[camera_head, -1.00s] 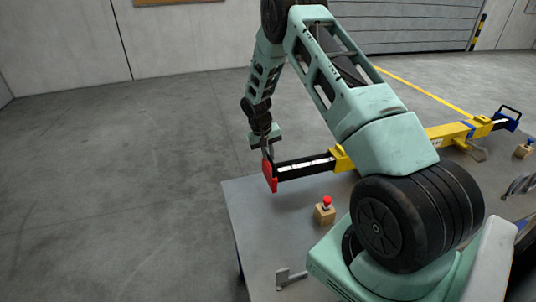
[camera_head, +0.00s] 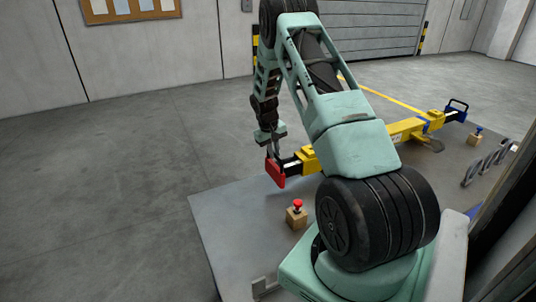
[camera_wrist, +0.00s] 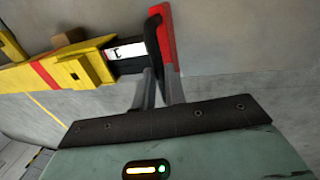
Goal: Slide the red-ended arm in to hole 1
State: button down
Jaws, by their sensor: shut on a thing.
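The red-ended arm (camera_head: 276,172) is a black bar with a red end plate, at the left end of a yellow beam (camera_head: 404,131). Only a short length of the bar shows between the red end and the yellow sleeve. In the wrist view, the red-ended arm (camera_wrist: 168,45) has a black handle piece, and a white marked strip shows beside the yellow sleeve (camera_wrist: 80,65). My gripper (camera_head: 274,152) reaches down from above and is shut on the red end. In the wrist view, my gripper (camera_wrist: 160,80) has its fingers at the black handle and red plate. The exact contact is partly hidden.
The beam is above a grey table (camera_head: 225,215). A blue end with a handle (camera_head: 456,110) is at the far right.

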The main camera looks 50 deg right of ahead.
jog(key=shift+s+d, duration=0.2)
jog(key=shift+d, duration=0.1)
jog(key=c, duration=1.5)
grip_release()
jog(key=shift+d, duration=0.1)
jog(key=shift+o, duration=0.2)
jog(key=shift+w+a+r, duration=0.15)
jog(key=shift+a+r, duration=0.05)
jog(key=shift+r, duration=0.1)
notch_tip(320, 180, up, 17)
jog(key=w+a+b, duration=0.1)
jog(key=a+b, duration=0.2)
jog(key=b, duration=0.1)
jog(key=shift+w+f+b, duration=0.15)
jog(key=shift+f+b, duration=0.05)
jog(key=shift+b, duration=0.2)
